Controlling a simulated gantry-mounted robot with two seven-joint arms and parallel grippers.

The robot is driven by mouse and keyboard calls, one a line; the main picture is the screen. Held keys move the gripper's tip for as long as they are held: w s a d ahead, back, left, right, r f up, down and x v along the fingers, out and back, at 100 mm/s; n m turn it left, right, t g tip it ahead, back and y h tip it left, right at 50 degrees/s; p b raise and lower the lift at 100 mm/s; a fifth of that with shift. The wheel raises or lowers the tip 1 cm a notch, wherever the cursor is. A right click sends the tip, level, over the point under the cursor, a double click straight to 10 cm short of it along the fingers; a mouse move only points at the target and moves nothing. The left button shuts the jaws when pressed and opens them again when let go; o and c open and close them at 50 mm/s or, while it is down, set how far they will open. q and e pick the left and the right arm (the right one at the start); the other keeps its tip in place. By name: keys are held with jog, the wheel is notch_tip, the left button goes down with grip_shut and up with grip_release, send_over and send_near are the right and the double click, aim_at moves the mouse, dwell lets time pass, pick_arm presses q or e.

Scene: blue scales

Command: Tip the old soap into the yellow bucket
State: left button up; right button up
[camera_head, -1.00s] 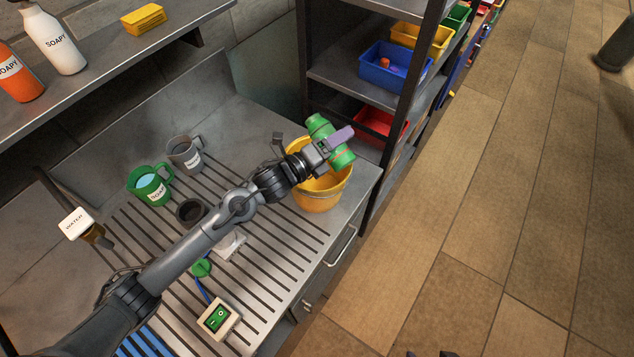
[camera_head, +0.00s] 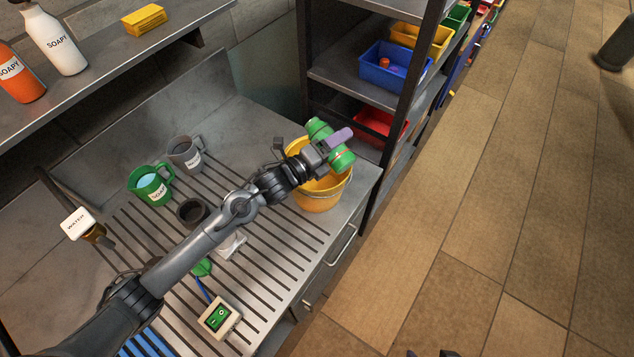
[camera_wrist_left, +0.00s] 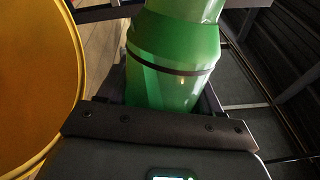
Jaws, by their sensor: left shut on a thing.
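The yellow bucket (camera_head: 318,199) stands upright at the right end of the slatted steel counter. My left gripper (camera_head: 327,147) is shut on a green cylindrical container (camera_head: 342,158), held tilted above the bucket. The arm and container hide much of the bucket's opening. In the left wrist view the green container (camera_wrist_left: 172,60) rises from between the jaws, and the yellow bucket's rim (camera_wrist_left: 78,50) is beside it on the left. I cannot see the container's mouth or any liquid. Two small dark tips at the bottom edge of the head view may belong to my right gripper.
A green mug (camera_head: 150,187) with bluish liquid, a grey mug (camera_head: 186,155) and a dark cup (camera_head: 192,212) stand left of the arm. A shelf rack with bins (camera_head: 388,75) rises behind the bucket.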

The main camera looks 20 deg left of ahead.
pick_arm(q)
jog(key=shift+f+n, duration=0.15)
jog(key=shift+n, duration=0.35)
jog(key=shift+f, duration=0.1)
dwell(0.3)
jog(key=shift+n, duration=0.3)
jog(key=shift+f+n+p, duration=0.35)
jog(key=shift+f+n, duration=0.05)
jog(key=shift+n, duration=0.2)
jog(key=shift+a, duration=0.1)
